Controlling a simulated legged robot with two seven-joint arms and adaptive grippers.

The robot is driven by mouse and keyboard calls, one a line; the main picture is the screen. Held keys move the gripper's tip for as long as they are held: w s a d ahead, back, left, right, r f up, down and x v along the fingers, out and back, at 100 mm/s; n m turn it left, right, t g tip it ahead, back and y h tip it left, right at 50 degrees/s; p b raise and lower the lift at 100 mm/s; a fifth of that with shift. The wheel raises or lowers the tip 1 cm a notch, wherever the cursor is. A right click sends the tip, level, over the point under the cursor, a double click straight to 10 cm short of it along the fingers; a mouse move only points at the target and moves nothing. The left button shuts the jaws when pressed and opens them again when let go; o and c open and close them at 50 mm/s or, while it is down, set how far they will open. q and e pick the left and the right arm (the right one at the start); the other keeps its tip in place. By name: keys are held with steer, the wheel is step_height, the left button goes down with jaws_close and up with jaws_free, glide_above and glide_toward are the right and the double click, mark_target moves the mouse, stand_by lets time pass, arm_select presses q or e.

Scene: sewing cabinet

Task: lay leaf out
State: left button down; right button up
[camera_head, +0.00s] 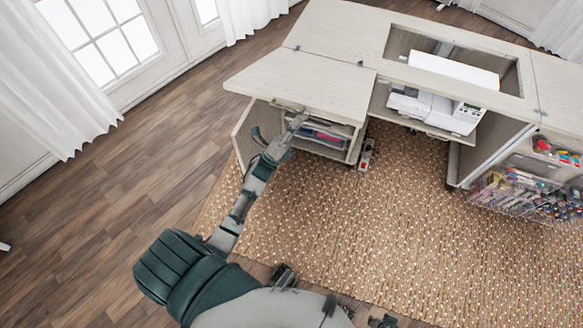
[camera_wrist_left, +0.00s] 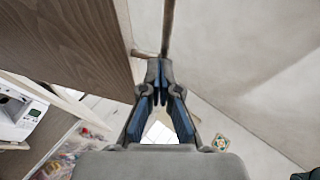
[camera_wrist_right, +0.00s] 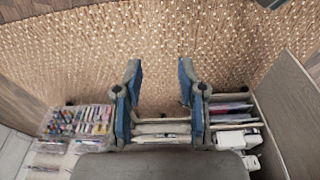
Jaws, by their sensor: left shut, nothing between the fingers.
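The pale wooden leaf (camera_head: 300,82) lies out to the left of the sewing cabinet top (camera_head: 350,35) in the head view. It looks about level with the top, with hinges along the joint. My left gripper (camera_head: 300,118) is at the leaf's front edge, over the open compartment below. In the left wrist view its fingers (camera_wrist_left: 160,66) are shut and empty, close to a thin edge. Whether they touch the leaf I cannot tell. My right gripper (camera_wrist_right: 160,75) is open and empty in the right wrist view, with the rug beyond it.
A white sewing machine (camera_head: 435,105) sits in the cabinet's middle opening. A clear bin of colourful supplies (camera_head: 520,192) hangs at the right. A power strip (camera_head: 366,153) is by the left compartment. The patterned rug (camera_head: 360,230) in front is clear.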

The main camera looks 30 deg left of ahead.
arm_select(q)
steer(key=r, duration=0.1)
steer(key=w+r+p, duration=0.1)
steer(key=r, duration=0.1)
steer(key=r+p, duration=0.1)
steer(key=shift+w+a+r, duration=0.25)
steer(key=shift+w, duration=0.05)
steer(key=shift+w+r+p, duration=0.3)
steer(key=shift+r+p, duration=0.05)
steer(key=shift+r, duration=0.2)
arm_select(e)
step_height(320, 180, down, 9)
steer(key=shift+s+r, duration=0.15)
steer(key=shift+s, duration=0.1)
steer(key=shift+a, duration=0.1)
